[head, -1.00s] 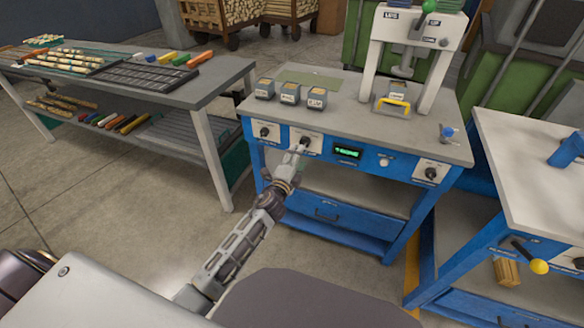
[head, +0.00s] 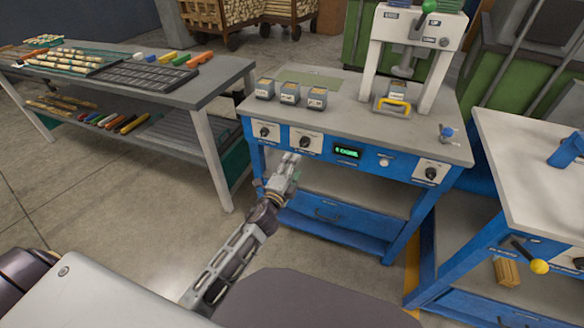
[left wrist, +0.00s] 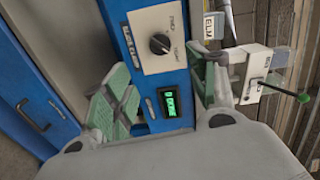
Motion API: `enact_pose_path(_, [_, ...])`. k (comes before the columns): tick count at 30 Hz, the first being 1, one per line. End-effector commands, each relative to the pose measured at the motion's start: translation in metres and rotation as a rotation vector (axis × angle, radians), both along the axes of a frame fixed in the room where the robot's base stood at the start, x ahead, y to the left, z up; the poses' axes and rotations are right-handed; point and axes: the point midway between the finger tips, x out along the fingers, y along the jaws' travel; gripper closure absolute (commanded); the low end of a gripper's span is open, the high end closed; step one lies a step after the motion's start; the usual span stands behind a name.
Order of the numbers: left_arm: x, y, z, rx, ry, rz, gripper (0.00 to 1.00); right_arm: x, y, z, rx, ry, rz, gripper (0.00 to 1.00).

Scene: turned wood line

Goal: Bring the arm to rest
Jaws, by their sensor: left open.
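My left gripper (head: 290,160) is just in front of the blue workbench (head: 345,218), below the white panel with the second black knob (head: 304,141). It is open and holds nothing. In the left wrist view, its two green-padded fingers stand wide apart (left wrist: 160,92). The knob (left wrist: 160,44) and the lit green display (left wrist: 170,102) show between and beyond them, with a visible gap to the knob. My right gripper is in neither view.
Several small grey boxes (head: 290,93) and a white press (head: 415,45) stand on the bench. A grey table (head: 215,78) with coloured sticks is at the left. Another blue bench (head: 530,160) is at the right. Bare floor (head: 130,190) lies at left.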

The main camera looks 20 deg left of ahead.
Motion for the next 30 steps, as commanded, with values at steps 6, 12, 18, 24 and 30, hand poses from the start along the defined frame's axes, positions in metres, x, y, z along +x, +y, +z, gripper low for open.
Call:
enact_pose_path(6, [0.000, 0.000, 0.000, 0.000, 0.000, 0.000, 0.42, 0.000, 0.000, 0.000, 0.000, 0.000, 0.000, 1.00])
enact_pose_path(12, [0.000, 0.000, 0.000, -0.024, 0.001, 0.001, 0.42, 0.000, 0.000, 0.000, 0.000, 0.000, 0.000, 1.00])
enact_pose_path(18, [0.000, 0.017, -0.013, -0.139, 0.056, 0.083, 0.42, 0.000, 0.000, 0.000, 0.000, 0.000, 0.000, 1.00])
enact_pose_path(24, [-0.008, 0.042, -0.056, -0.382, 0.200, 0.229, 0.42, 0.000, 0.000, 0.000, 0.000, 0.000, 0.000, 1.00])
enact_pose_path(30, [-0.026, 0.053, -0.117, -0.618, 0.381, 0.376, 0.42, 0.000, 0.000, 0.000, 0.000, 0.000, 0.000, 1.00])
